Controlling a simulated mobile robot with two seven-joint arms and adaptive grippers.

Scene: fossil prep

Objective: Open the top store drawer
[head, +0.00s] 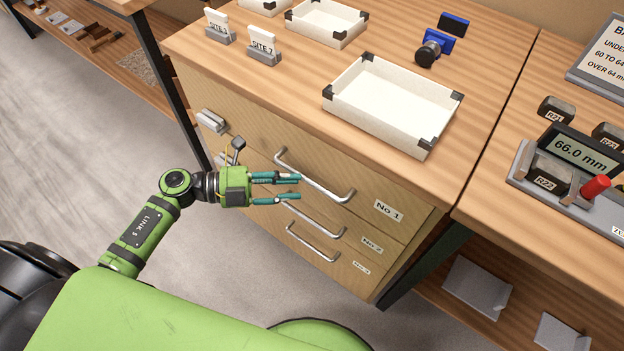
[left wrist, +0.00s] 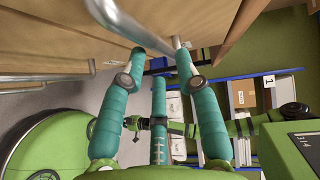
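The top store drawer (head: 330,210), labelled No 1, is flush with the wooden cabinet front. Its metal bar handle (head: 318,177) runs across the front. My left gripper (head: 298,187) is level with the top handle, its teal fingers spread apart and pointing right along the drawer front. In the left wrist view the handle (left wrist: 130,25) crosses just beyond the fingertips (left wrist: 158,62), and the fingers are apart with nothing held between them. I cannot tell whether a finger touches the bar. My right gripper is in neither view.
Drawers No 2 (head: 372,246) and No 3 (head: 361,268) below appear shut. A bench with a gauge (head: 580,153) stands to the right. Open floor (head: 80,150) lies left.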

